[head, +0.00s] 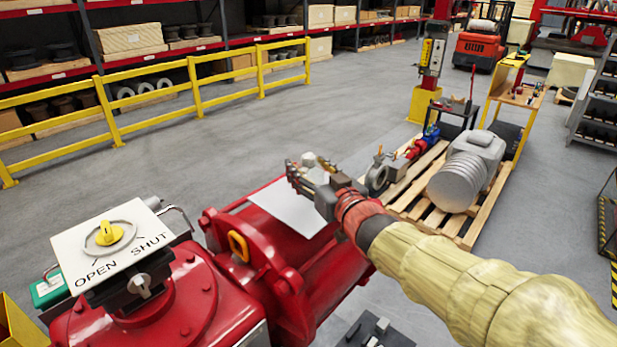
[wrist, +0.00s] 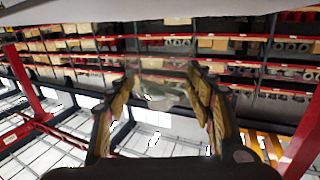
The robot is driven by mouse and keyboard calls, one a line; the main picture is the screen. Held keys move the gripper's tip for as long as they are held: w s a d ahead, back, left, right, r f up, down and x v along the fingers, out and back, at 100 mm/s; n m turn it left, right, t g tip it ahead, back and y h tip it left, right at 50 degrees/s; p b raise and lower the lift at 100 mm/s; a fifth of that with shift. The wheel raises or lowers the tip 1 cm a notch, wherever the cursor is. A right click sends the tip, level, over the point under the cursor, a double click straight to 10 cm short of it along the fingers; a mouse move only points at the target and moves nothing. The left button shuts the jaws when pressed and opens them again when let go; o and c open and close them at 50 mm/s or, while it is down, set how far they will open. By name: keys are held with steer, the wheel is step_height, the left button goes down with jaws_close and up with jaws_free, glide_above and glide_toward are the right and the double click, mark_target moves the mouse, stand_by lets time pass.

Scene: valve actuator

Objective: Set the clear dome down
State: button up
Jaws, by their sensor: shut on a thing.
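My gripper (head: 306,172) is over the red valve actuator (head: 330,268), above a flat white sheet (head: 287,208) on its top. In the wrist view, my gripper (wrist: 160,95) has its two fingers apart, closed on the clear dome (wrist: 158,88). The dome is see-through and its outline is hard to make out. To the left, the white position plate (head: 75,268) marked OPEN and SHUT carries a yellow indicator knob (head: 109,233). No dome covers the knob.
A yellow guard rail (head: 190,98) and shelves stand behind. A wooden pallet (head: 415,190) with a grey motor (head: 464,178) is at the right. A green box (head: 48,289) sits beside the position plate. Open grey floor lies beyond the actuator.

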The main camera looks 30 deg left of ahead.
step_height(320, 180, down, 3)
steer(key=shift+w+a+r, duration=0.1)
steer(key=o, duration=1.2)
steer(key=shift+f, duration=0.2)
steer(key=shift+c, duration=0.2)
steer(key=shift+r, duration=0.1)
steer(key=shift+s+d, duration=0.2)
steer(key=b+v, duration=0.2)
steer(key=v, duration=0.9)
steer(key=shift+s+d, duration=0.2)
